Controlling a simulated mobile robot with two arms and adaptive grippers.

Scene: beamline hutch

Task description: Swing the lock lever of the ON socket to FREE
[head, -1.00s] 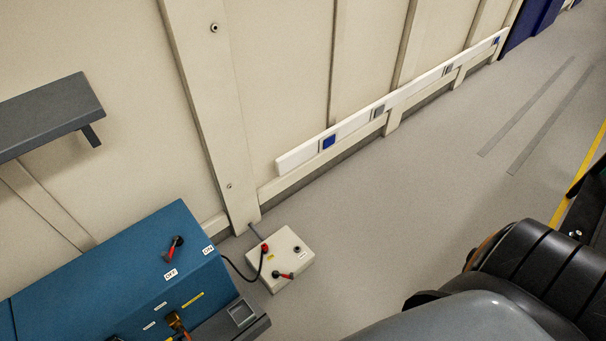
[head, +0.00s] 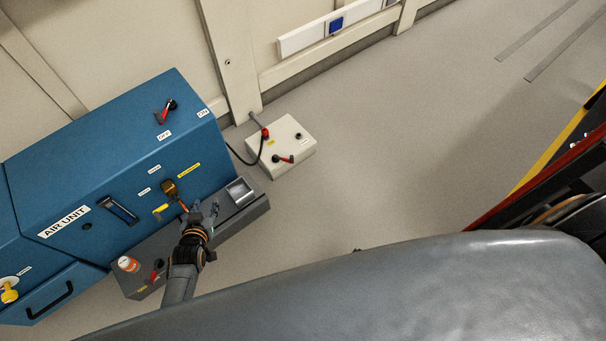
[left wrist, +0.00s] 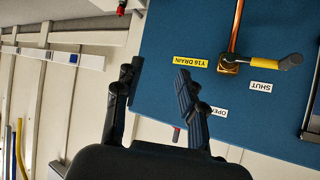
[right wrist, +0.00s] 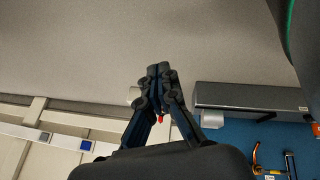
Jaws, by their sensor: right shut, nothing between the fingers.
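A white socket box (head: 284,140) sits on the floor beside the blue air unit (head: 150,150). A red plug (head: 265,132) with a black cable sits at its left edge. A small red-and-black lever (head: 283,158) is on its front part and a dark round socket (head: 298,136) at its right. Their lettering is too small to read. My left gripper (head: 207,207) is open and empty before the air unit's front; its fingers show apart in the left wrist view (left wrist: 157,75). My right gripper (right wrist: 158,70) is shut and empty; I cannot make it out in the head view.
A red-and-black lever (head: 165,111) stands on the air unit's top by OFF and ON labels. A brass valve with a yellow handle (left wrist: 275,62), by the Y16 DRAIN label, is near my left gripper. A grey ledge (head: 226,222) juts out below. Floor right of the box is clear.

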